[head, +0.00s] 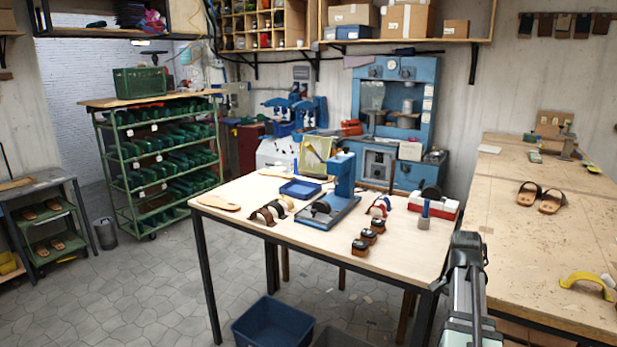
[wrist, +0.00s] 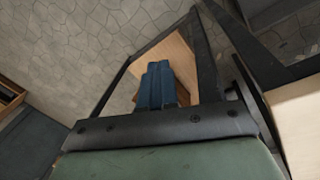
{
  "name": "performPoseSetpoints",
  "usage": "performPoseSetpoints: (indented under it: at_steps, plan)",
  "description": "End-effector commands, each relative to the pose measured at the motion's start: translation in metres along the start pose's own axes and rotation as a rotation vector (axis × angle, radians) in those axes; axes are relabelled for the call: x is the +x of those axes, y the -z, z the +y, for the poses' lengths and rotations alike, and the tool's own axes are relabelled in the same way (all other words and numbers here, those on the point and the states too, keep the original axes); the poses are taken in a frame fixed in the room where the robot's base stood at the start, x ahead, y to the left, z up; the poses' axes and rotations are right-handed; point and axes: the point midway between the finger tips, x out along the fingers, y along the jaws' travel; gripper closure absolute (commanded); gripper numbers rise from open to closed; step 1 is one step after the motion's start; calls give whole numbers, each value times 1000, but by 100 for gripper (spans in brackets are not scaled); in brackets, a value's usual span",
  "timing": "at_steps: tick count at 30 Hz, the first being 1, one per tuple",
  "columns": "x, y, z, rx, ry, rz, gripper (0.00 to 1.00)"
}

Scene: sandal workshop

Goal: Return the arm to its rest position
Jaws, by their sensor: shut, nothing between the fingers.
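My gripper (wrist: 158,68) shows in the wrist view as two blue fingers side by side. They are shut with nothing between them. They point at a wooden surface (wrist: 181,58) in a dark frame, with the stone floor around it. In the head view my arm stands at the front right, by the near right corner of the worktable (head: 330,236). The fingers cannot be made out in that view.
The worktable carries sandals (head: 265,213), a blue press (head: 343,178), a blue tray (head: 300,189) and several small brown blocks (head: 369,237). A bench (head: 520,240) with sandals (head: 541,197) and a yellow-handled tool (head: 586,281) stands right. A blue bin (head: 270,325) sits on the floor.

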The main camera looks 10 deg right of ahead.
Motion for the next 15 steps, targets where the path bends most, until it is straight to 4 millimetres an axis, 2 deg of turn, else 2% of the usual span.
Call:
performPoseSetpoints:
  at_steps: [1,6,15]
  plan:
    - [17,-9,-9,-36,-8,-12,100]
    - [65,-33,-35,-145,-24,-39,100]
    - [149,-87,-69,-337,-51,-92,100]
